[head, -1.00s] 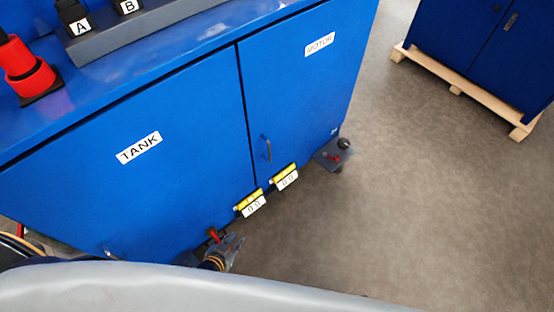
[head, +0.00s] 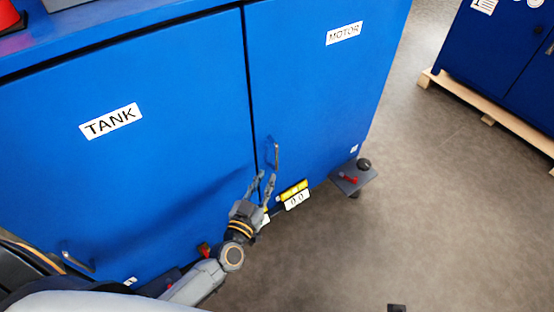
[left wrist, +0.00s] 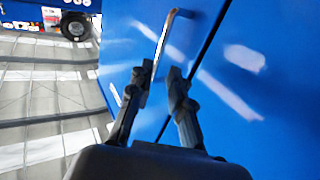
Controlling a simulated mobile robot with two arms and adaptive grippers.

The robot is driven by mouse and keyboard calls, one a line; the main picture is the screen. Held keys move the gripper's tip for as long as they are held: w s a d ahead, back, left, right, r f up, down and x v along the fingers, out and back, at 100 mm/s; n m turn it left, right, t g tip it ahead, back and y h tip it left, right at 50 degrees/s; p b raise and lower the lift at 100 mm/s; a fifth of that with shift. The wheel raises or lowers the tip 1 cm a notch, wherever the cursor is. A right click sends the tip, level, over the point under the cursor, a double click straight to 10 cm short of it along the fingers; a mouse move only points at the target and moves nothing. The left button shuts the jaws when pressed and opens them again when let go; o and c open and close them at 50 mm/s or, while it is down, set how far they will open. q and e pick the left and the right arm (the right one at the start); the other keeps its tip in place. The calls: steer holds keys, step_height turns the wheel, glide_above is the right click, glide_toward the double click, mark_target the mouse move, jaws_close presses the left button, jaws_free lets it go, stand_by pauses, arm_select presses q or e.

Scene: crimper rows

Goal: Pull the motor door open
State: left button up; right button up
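The blue motor door (head: 315,95) is the right-hand door of the cabinet, labelled MOTOR, and looks closed. Its metal handle (head: 276,154) is upright near the door's left edge. The handle also shows in the left wrist view (left wrist: 163,42), running down to between the fingertips. My left gripper (head: 261,181) is at the handle's lower end in the head view. In the left wrist view its fingers (left wrist: 158,78) are apart, one on each side of the handle. I cannot tell whether they touch it. My right gripper cannot be made out.
The tank door (head: 120,185) is on the left and looks closed, with its own handle (head: 78,262). Floor (head: 400,225) is free to the right. Another blue cabinet stands on a pallet (head: 487,118).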

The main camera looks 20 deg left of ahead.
mark_target(276, 160)
arm_select(q)
steer(key=w, duration=0.2)
steer(key=w+b, duration=0.1)
steer(key=w, duration=0.5)
steer(key=shift+d+f, duration=0.1)
steer(key=shift+d, duration=0.2)
steer(key=shift+w, duration=0.5)
arm_select(e)
steer(key=shift+w+v, duration=0.2)
steer(key=shift+v, duration=0.7)
steer(key=shift+w+v, duration=0.15)
steer(key=shift+v, duration=0.8)
steer(key=shift+w+v, duration=0.2)
steer(key=shift+v, duration=0.7)
steer(key=shift+r, duration=0.15)
arm_select(q)
jaws_close()
